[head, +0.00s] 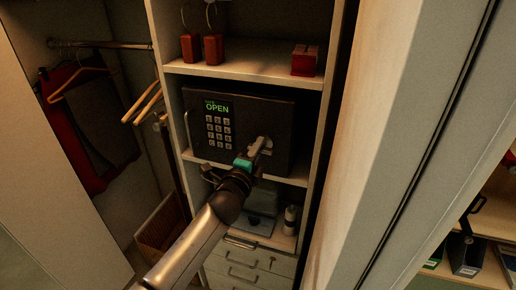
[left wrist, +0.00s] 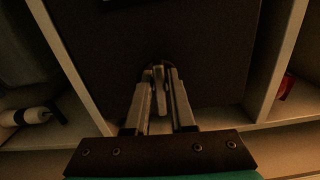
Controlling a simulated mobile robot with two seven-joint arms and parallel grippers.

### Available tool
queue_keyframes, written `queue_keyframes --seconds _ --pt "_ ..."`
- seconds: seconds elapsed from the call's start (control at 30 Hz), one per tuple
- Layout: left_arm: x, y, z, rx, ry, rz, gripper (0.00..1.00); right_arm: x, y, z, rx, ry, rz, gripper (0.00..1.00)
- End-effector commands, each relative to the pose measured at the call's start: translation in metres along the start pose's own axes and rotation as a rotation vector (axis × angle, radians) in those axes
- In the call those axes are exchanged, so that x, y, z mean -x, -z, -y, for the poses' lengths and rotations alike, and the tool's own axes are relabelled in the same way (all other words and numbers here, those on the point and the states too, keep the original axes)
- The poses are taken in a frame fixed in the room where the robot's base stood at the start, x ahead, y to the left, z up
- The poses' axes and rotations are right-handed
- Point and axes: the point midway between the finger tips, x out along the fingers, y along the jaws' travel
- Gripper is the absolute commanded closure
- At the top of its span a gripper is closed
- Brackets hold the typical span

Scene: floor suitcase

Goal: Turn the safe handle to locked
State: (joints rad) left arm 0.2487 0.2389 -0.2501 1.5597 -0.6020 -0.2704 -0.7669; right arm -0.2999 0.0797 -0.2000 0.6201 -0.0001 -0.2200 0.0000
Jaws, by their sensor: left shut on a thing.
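The dark safe (head: 255,122) sits on a shelf of the cabinet, its front facing me. Its keypad display (head: 217,107) reads "OPEN" in green. The handle (head: 266,149) is on the right part of the safe's front, mostly hidden by my left gripper (head: 260,145). In the left wrist view, the safe front (left wrist: 205,50) fills the upper middle, and the handle (left wrist: 158,78) lies between the two fingers of my left gripper (left wrist: 160,74). The gripper is shut on the handle. My right gripper is not in view.
Drawers (head: 245,268) are below. A wooden hanger (head: 78,82) and dark red clothing (head: 75,130) hang at left. A pale panel (head: 375,130) stands close on the right.

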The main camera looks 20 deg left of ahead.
Motion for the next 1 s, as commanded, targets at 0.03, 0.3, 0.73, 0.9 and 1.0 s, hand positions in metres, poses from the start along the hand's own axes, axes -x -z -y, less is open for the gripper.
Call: queue_keyframes --seconds 0.03,0.3,0.73,0.9,1.0 --pt "0.0001 0.0003 -0.0004 0.017 0.000 0.000 1.00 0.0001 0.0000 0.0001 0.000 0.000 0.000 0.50" --pt "0.0001 0.0003 -0.0009 0.061 -0.001 -0.001 1.00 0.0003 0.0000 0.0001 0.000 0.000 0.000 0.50" --pt "0.0001 0.0003 -0.0010 0.063 -0.001 0.000 0.72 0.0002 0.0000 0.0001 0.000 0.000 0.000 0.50" --pt "0.0001 0.0002 -0.0009 0.063 -0.001 0.000 0.53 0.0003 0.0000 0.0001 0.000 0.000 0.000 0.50" --pt "0.0001 0.0002 -0.0008 0.062 -0.001 0.000 0.48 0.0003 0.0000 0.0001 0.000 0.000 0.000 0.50"
